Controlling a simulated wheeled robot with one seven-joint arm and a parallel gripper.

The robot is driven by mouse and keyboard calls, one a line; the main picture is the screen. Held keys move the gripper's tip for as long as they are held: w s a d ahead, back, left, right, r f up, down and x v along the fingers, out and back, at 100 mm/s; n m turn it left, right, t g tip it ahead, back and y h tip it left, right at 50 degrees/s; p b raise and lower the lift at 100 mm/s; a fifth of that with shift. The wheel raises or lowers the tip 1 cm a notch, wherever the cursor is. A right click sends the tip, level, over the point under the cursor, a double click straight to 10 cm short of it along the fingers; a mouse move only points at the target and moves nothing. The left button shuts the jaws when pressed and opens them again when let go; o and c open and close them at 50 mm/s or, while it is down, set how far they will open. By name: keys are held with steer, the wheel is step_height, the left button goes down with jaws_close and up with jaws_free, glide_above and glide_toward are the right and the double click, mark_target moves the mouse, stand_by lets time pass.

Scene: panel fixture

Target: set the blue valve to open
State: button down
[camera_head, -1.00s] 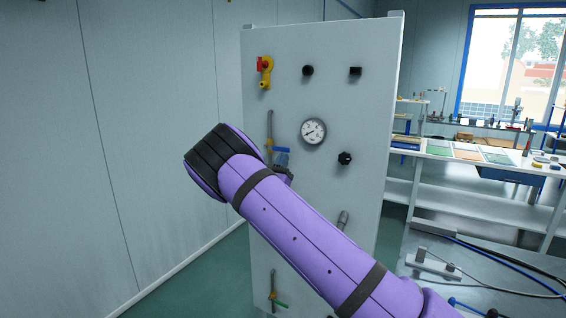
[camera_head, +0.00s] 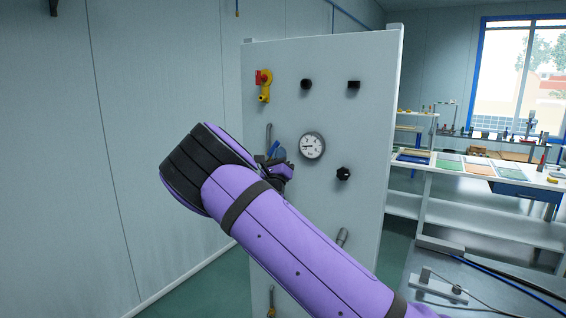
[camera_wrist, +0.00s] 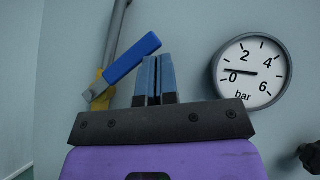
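The blue valve handle (camera_wrist: 132,58) is in the wrist view, slanting up to the right from a yellow valve body (camera_wrist: 100,88) on a grey vertical pipe (camera_wrist: 116,35). The handle is neither in line with the pipe nor square across it. In the head view the blue handle (camera_head: 274,150) shows just above my gripper (camera_head: 281,170), partly hidden by my wrist. In the wrist view my gripper's fingers (camera_wrist: 157,62) are together with nothing seen between them. They are just right of the handle's upper end; whether they touch it, I cannot tell.
A pressure gauge (camera_wrist: 252,72) right of the valve reads near 0. The panel (camera_head: 330,220) also carries a red-and-yellow switch (camera_head: 264,84), black knobs (camera_head: 343,174) and a grey lever (camera_head: 342,237). A metal table (camera_head: 480,290) stands at the right.

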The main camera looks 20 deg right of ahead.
mark_target(276, 143)
steer(key=shift+w+a+r, duration=0.3)
steer(key=shift+w+r, duration=0.1)
steer(key=shift+r, duration=0.25)
steer(key=shift+w+a+r, duration=0.25)
steer(key=shift+w+r, duration=0.1)
steer(key=shift+r, duration=0.3)
steer(key=shift+w+a+r, duration=0.55)
steer(key=shift+w, duration=0.2)
steer(key=shift+w+a, duration=0.1)
